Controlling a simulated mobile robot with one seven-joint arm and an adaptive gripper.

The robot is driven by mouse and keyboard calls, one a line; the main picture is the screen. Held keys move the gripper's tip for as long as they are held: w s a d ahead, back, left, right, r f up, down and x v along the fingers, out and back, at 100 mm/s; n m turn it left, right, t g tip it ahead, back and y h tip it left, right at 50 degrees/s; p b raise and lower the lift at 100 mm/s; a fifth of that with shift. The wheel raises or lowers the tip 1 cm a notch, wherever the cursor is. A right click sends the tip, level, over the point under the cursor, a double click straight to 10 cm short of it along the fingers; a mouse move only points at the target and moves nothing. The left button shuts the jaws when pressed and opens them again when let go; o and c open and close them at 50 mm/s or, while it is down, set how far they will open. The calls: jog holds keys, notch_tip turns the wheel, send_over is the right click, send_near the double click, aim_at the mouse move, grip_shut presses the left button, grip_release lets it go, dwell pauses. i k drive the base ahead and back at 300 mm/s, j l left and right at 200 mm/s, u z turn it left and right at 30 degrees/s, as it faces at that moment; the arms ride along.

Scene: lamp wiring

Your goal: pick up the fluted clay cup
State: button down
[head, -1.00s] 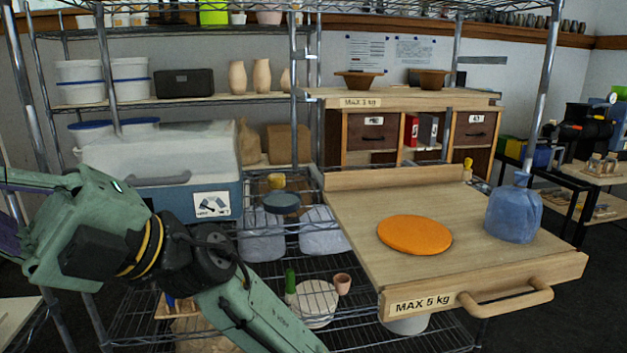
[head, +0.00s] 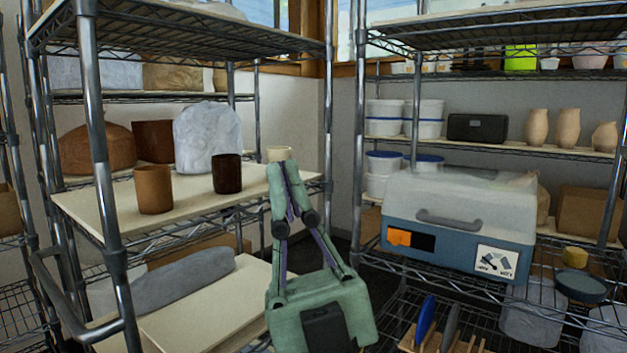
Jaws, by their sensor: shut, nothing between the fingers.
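An orange-brown clay cup (head: 153,190) stands upright near the front edge of the left rack's board. A darker brown cup (head: 227,174) stands to its right, and a small cream cup (head: 279,154) stands further back at the right. I cannot tell from here which of them is fluted. My gripper (head: 281,168) is upright, its fingers shut and empty. In the picture it is just right of the dark cup and overlaps the board's right end below the cream cup. It appears apart from the cups.
A bagged lump (head: 208,138), a brown pot (head: 154,141) and a rounded brown mound (head: 97,150) stand behind the cups. Steel rack posts (head: 97,130) flank the board. A blue-and-white cooler box (head: 460,220) sits on the right rack.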

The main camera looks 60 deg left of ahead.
aim_at(226, 167)
jog(key=u, duration=2.05)
